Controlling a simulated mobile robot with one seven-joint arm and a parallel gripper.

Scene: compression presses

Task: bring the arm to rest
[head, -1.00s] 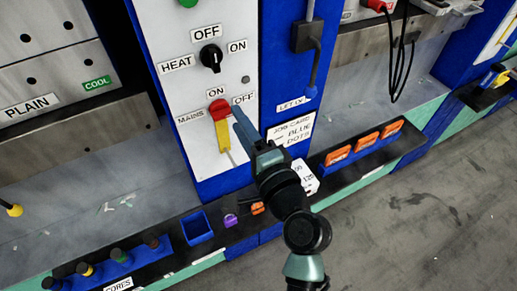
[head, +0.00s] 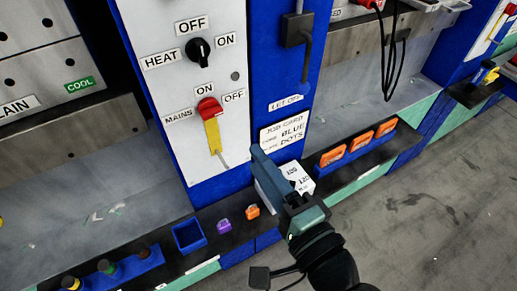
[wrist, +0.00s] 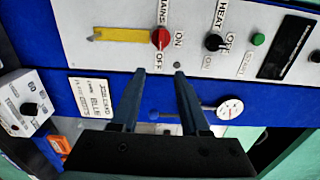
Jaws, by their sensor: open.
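My gripper (head: 268,168) is in the lower middle of the head view, in front of the blue panel post and partly covering a small white box (head: 300,178). In the wrist view its two blue-grey fingers (wrist: 159,76) stand apart with nothing between them, so it is open and empty. The mains switch (head: 212,128) has a red hub and a yellow handle, pointing down in the head view. It also shows in the wrist view (wrist: 130,36), beyond the fingertips and apart from them. My arm reaches in from the bottom right.
A black heat knob (head: 198,50) is above the mains switch. The shelf holds a blue bin (head: 190,236), a purple piece (head: 224,226), an orange piece (head: 252,211) and a blue tray (head: 340,166) of orange pieces. A job card (head: 284,132) is on the post. Grey floor is clear at right.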

